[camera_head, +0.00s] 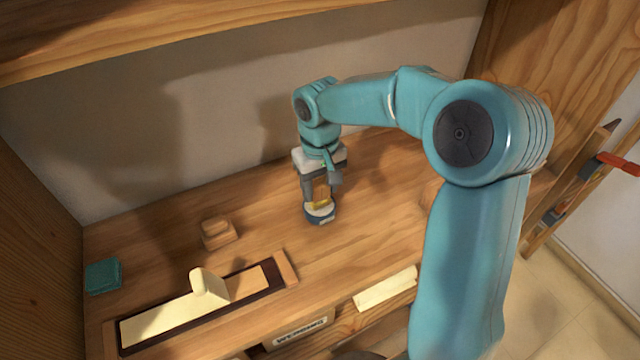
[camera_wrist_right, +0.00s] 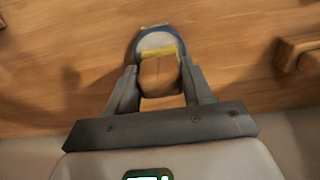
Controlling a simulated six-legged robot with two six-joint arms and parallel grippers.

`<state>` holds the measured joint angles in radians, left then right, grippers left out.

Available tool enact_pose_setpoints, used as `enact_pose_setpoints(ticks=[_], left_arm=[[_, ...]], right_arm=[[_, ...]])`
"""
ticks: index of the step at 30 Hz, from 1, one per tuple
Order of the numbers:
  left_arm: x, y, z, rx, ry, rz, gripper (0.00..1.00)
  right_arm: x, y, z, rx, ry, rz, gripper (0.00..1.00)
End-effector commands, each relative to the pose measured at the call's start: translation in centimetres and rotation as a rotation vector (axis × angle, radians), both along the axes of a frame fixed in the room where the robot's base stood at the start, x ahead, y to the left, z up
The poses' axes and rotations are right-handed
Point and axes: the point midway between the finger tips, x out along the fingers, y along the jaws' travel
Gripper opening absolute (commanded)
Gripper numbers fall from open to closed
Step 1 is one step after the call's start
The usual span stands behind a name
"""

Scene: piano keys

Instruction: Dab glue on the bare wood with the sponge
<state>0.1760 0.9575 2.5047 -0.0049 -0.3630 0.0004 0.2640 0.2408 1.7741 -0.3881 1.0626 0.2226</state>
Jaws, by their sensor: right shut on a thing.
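My right gripper (camera_head: 320,190) points down over a small round pot (camera_head: 322,217) with a dark blue side and pale contents. It is shut on the sponge, a brown block (camera_wrist_right: 158,76) with a yellow edge (camera_wrist_right: 157,52), which sits at the pot's mouth. I cannot tell how deep it reaches. The piano key (camera_head: 155,320) lies in a dark bed at the front left. My left gripper is not in view.
A teal pad (camera_head: 103,276) lies at the far left. A cream strip (camera_head: 385,288) lies at the front edge, right of a labelled drawer front (camera_head: 300,332). Clamps (camera_head: 617,163) hang at the right.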

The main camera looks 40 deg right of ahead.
Motion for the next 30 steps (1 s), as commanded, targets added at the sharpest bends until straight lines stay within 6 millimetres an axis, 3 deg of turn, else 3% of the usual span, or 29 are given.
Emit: enact_pose_setpoints(ticks=[30], left_arm=[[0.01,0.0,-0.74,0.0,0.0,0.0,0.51]], right_arm=[[-0.02,-0.01,-0.96,0.0,0.0,0.0,0.26]])
